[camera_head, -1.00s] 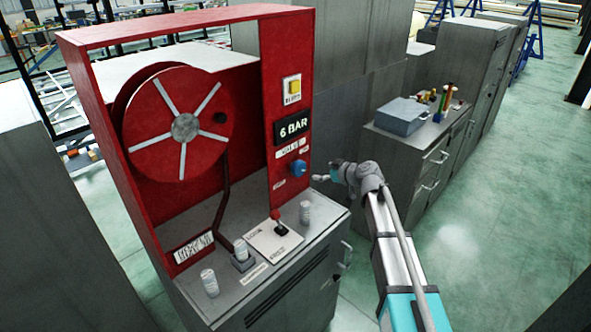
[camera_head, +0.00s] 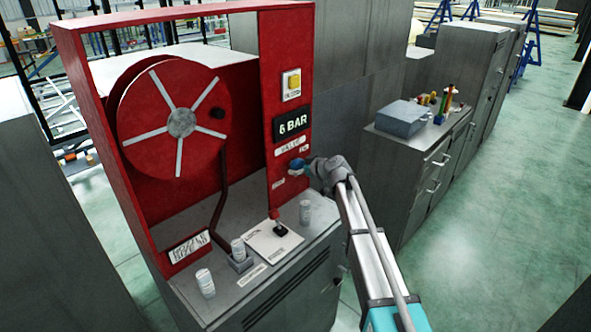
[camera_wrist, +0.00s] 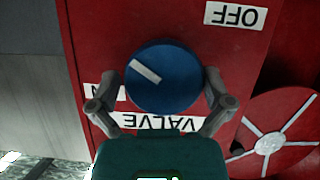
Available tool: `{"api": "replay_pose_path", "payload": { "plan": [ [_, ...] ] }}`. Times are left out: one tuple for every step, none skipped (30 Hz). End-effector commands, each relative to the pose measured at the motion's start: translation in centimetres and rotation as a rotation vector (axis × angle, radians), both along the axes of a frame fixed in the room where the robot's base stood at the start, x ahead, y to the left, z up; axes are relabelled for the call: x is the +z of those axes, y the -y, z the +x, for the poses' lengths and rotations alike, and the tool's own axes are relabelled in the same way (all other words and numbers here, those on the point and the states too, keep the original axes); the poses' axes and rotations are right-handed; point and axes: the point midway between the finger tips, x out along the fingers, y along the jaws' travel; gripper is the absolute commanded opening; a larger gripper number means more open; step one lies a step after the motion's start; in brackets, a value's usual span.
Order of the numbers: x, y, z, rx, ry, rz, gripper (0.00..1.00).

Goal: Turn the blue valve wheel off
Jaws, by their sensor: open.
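The blue valve wheel (camera_wrist: 170,84) is a round knob with a white pointer mark on its face, mounted on the red panel. In the head view the wheel (camera_head: 296,164) is partly hidden by my gripper. In the wrist view my gripper (camera_wrist: 162,90) is open, with one finger on each side of the wheel; I cannot tell whether they touch it. The picture is upside down there. The OFF label (camera_wrist: 235,15) is at the top right, the VALVE label (camera_wrist: 158,122) below the wheel, and the ON label (camera_wrist: 103,91) at the left, partly covered. The pointer slants between upper left and lower right.
A red hose reel (camera_head: 205,152) stands left of the panel, with a 6 BAR display (camera_head: 292,123) above the valve. A lever (camera_head: 278,223) and several small cans stand on the cabinet top below. A grey workbench (camera_head: 407,150) is at the right.

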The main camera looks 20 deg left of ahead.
Motion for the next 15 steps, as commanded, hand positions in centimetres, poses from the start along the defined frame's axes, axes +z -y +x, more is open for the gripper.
{"api": "replay_pose_path", "payload": {
  "plan": [
    [-0.08, -0.16, 0.09, 0.000, 0.000, 0.000, 1.00],
    [-0.09, -0.20, 0.08, 0.000, 0.000, 0.000, 1.00],
    [-0.09, -0.22, 0.08, 0.000, 0.000, 0.000, 1.00],
    [-0.08, -0.24, 0.08, 0.000, 0.000, 0.000, 1.00],
    [-0.08, -0.24, 0.07, 0.000, 0.000, 0.000, 1.00],
    [-0.07, -0.24, 0.05, 0.000, 0.000, 0.000, 1.00],
    [-0.06, -0.24, 0.04, 0.000, 0.000, 0.000, 1.00],
    [-0.06, -0.24, 0.04, 0.001, 0.000, 0.000, 1.00],
    [-0.06, -0.24, 0.03, 0.001, 0.000, 0.000, 1.00],
    [-0.06, -0.24, 0.03, 0.001, 0.000, 0.000, 1.00],
    [-0.06, -0.25, 0.02, 0.001, 0.000, 0.000, 0.96],
    [-0.07, -0.26, 0.03, 0.001, 0.000, 0.000, 0.89],
    [-0.07, -0.26, 0.03, 0.001, 0.000, 0.000, 0.83],
    [-0.07, -0.26, 0.02, 0.001, 0.000, 0.000, 0.78],
    [-0.06, -0.26, 0.04, 0.001, 0.000, 0.000, 0.70]
  ]
}}
